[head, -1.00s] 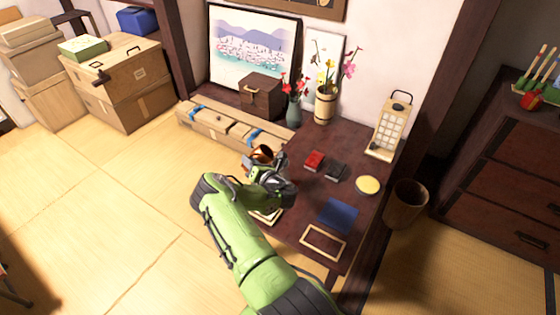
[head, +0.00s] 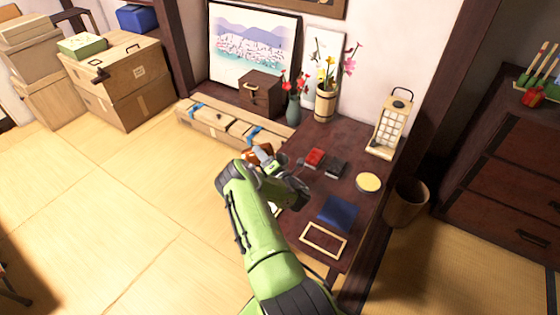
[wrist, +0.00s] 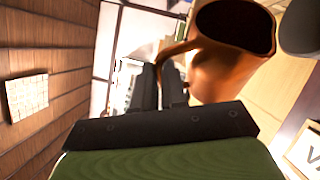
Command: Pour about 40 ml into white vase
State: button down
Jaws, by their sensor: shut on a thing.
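A copper jug (wrist: 215,70) with a dark open mouth is held by its handle in my gripper (wrist: 160,75). In the head view the jug (head: 258,155) shows partly, just beyond my gripper (head: 285,172), at the left edge of the low dark table; it looks tilted. My gripper is shut on the handle. Whether liquid is in the jug or leaving it cannot be seen. A rounded grey thing (wrist: 300,28) is cut off beside the jug's mouth in the wrist view; I cannot tell whether it is the vase. No white vase is clearly visible in the head view.
The dark table (head: 330,135) bears a grey-green vase with red flowers (head: 292,108), a wooden flower bucket (head: 325,103), red (head: 315,156) and black (head: 337,167) boxes, a yellow disc (head: 368,182), a blue cloth (head: 338,211) and a lantern (head: 388,128). Open tatami lies left.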

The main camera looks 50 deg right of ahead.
aim_at(268, 150)
jog(key=shift+s+d+r+m, duration=0.2)
jog(key=shift+d+m, duration=0.05)
jog(key=shift+m, duration=0.05)
jog(key=shift+s+d, duration=0.1)
jog(key=shift+s+d+r+m+t+h, duration=0.3)
jog(key=shift+s+d+m, duration=0.1)
jog(key=shift+m, duration=0.2)
jog(key=shift+d+b, duration=0.1)
jog(key=shift+b, duration=0.25)
jog(key=shift+s+d+r+m+h, duration=0.25)
jog(key=shift+m+h, duration=0.15)
jog(key=shift+m, duration=0.4)
jog(key=w+a+n, duration=0.1)
jog(key=n, duration=0.1)
jog(key=w+a+f+n+g+y, duration=0.1)
jog(key=n, duration=0.1)
jog(key=w+a+f+n+g+y+p, duration=0.1)
jog(key=n, duration=0.1)
jog(key=shift+w+a+f+n, duration=0.1)
jog(key=shift+w+a+n, duration=0.15)
jog(key=shift+a+n, duration=0.15)
